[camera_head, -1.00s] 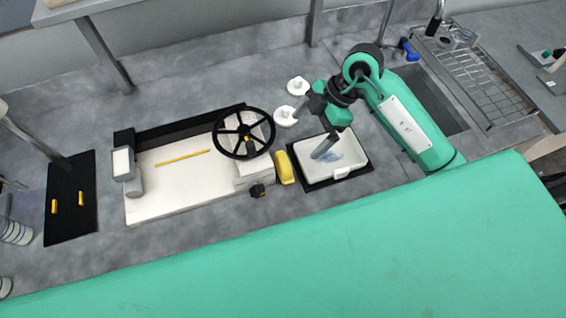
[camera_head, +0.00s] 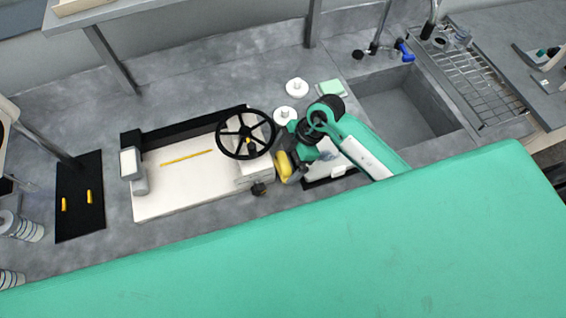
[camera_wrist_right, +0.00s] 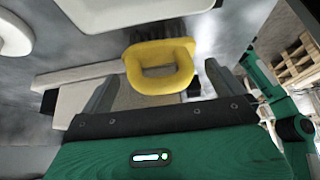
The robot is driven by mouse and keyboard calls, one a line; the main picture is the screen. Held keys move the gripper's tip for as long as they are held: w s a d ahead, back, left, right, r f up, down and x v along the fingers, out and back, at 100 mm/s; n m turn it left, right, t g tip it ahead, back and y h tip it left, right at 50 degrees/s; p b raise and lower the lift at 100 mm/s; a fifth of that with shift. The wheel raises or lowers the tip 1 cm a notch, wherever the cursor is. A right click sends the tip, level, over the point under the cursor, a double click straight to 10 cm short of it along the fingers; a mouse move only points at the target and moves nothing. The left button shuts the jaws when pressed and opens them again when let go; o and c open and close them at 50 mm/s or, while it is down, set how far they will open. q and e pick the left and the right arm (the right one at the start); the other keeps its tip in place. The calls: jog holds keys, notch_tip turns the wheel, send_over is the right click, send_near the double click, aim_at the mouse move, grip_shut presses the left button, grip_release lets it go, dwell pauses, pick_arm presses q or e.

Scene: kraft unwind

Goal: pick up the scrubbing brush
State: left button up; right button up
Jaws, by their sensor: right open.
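The scrubbing brush (camera_head: 284,165) appears to be the yellow piece with a loop handle, on the grey counter between the white machine and the white tray. In the right wrist view the yellow loop (camera_wrist_right: 160,66) shows upright beyond and between my fingers; bristles cannot be made out. My right gripper (camera_head: 304,155) is just right of it in the head view, above the tray's left part. It is open and empty, with its two fingers (camera_wrist_right: 160,88) on either side of the loop's line; contact is not visible. My left gripper is not in view.
The white machine with a black handwheel (camera_head: 246,134) stands left of the brush. My arm partly covers the white tray (camera_head: 340,167) on its black mat. White round pieces (camera_head: 285,116) and a green pad (camera_head: 330,88) lie behind. A sink (camera_head: 405,100) is at right.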

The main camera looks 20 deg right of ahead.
jog(key=c, duration=1.1)
jog(key=shift+r, duration=0.15)
jog(key=shift+r+b, duration=0.55)
jog(key=shift+r, duration=0.05)
jog(key=shift+s+d+r+b, duration=0.1)
jog(key=shift+s+r+b, duration=0.35)
jog(key=shift+r+b, duration=0.3)
jog(key=shift+s+d+r+b, duration=0.15)
jog(key=shift+s+b, duration=0.3)
jog(key=shift+s, duration=2.4)
jog(key=shift+s+d+b, duration=0.25)
jog(key=shift+s+b, duration=0.15)
jog(key=shift+s, duration=2.4)
jog(key=shift+s+d+r+b, duration=0.15)
jog(key=shift+s+b, duration=0.3)
jog(key=shift+s, duration=2.4)
